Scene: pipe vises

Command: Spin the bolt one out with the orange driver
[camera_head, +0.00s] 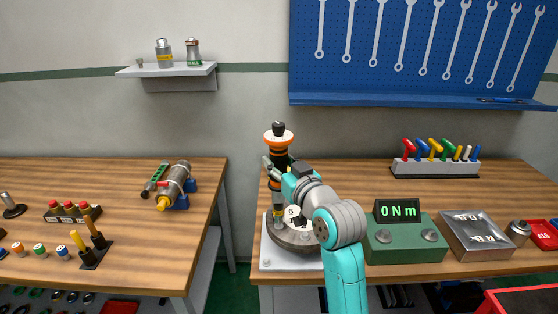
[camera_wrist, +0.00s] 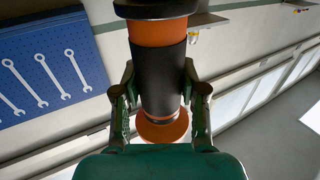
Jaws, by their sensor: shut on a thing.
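The orange driver (camera_head: 279,138), with orange and black bands and a white collar, stands upright above the round grey flange (camera_head: 291,241) on the right bench. My gripper (camera_head: 277,166) is shut on the driver's body. In the wrist view, the fingers of my gripper (camera_wrist: 160,95) sit on both sides of the driver's black sleeve (camera_wrist: 160,75). The driver's lower end reaches down to the left part of the flange. I cannot tell whether it touches a bolt. Bolt one cannot be made out; a "6" label shows on the flange, and my arm hides part of it.
A green box with a "0 N m" display (camera_head: 397,211) stands right of the flange, beside a grey metal tray (camera_head: 476,236). A rack of coloured-handle tools (camera_head: 436,167) stands at the back. The left bench (camera_head: 130,225) holds a clamped cylinder (camera_head: 175,183).

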